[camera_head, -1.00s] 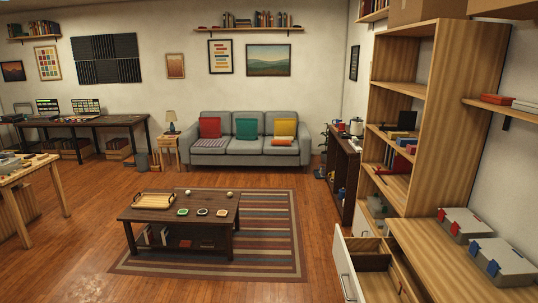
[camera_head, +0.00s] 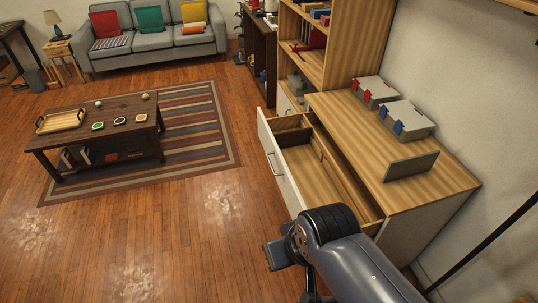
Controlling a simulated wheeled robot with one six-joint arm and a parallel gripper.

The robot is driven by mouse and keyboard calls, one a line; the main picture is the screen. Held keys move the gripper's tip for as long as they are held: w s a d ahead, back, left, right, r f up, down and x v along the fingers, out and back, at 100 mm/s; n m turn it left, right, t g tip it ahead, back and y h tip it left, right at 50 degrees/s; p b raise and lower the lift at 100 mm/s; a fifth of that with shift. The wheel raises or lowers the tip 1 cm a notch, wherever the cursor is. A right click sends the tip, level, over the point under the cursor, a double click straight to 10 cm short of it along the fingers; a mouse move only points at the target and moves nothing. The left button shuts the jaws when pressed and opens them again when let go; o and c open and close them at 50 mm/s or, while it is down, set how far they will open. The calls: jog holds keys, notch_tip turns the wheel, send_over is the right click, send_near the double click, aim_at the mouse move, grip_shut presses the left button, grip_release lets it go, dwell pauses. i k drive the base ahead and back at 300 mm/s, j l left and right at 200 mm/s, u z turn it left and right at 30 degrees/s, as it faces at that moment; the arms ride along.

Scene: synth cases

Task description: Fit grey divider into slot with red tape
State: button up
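My dark grey arm rises at the bottom right, before the drawer's near end. My gripper's fingers are not in view.
Two grey boxes stand behind the panel, one with red latches (camera_head: 374,91) and one with blue latches (camera_head: 405,119). A shelf unit (camera_head: 335,50) rises behind. The drawer front (camera_head: 280,165) juts into the room. The floor left of it is open up to the rug (camera_head: 190,140).

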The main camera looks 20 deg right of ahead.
aim_at(317, 173)
jog(key=z, duration=1.7)
jog(key=u, duration=1.3)
jog(key=z, duration=1.3)
jog(key=i+l, duration=0.25)
jog(key=i+l+u, duration=0.1)
jog(key=i+l, duration=0.15)
jog(key=i, duration=0.25)
